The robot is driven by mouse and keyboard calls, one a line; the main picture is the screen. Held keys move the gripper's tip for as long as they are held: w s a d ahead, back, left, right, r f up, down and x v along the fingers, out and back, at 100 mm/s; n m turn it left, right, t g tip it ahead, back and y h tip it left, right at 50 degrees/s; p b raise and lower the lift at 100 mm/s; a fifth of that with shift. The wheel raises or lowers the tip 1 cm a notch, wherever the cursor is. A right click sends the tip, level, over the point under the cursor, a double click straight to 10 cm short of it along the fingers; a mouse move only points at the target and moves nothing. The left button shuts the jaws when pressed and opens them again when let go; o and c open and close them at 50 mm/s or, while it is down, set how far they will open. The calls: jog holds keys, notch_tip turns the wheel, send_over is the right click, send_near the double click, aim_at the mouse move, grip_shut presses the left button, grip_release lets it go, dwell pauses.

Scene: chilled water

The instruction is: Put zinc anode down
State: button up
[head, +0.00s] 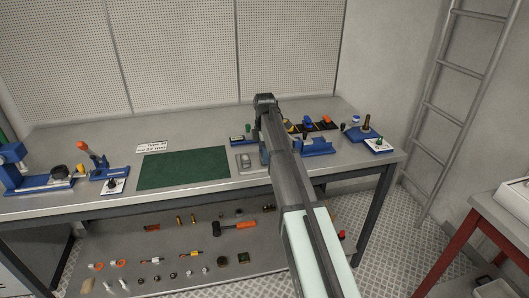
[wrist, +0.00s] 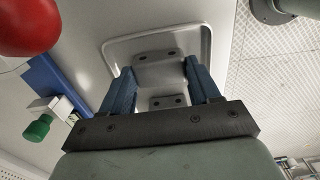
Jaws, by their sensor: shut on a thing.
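The zinc anode is a light grey block with paired bolt holes toward both ends; in the wrist view the anode (wrist: 161,76) is between my fingers. My gripper (wrist: 160,68) is shut on it with its two blue fingers, one on each side. A shallow grey tray (wrist: 112,44) with a raised rim lies directly under or around the anode. I cannot tell whether the anode touches its floor. In the head view, the tray (head: 237,164) is on the bench to the right of the green mat, and my gripper (head: 264,155) is at its right side, partly hidden by my arm.
The green mat (head: 184,168) is clear. A blue fixture (head: 318,146) stands close on the right, and a dark tray of coloured parts (head: 325,125) is behind it. A green-capped item (wrist: 38,127) and a red rounded object (wrist: 28,27) are near my gripper. Loose parts fill the lower shelf (head: 200,285).

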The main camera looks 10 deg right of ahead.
jog(key=o, duration=1.4)
jog(key=shift+f, duration=0.1)
notch_tip(320, 180, up, 12)
jog(key=shift+r, duration=0.15)
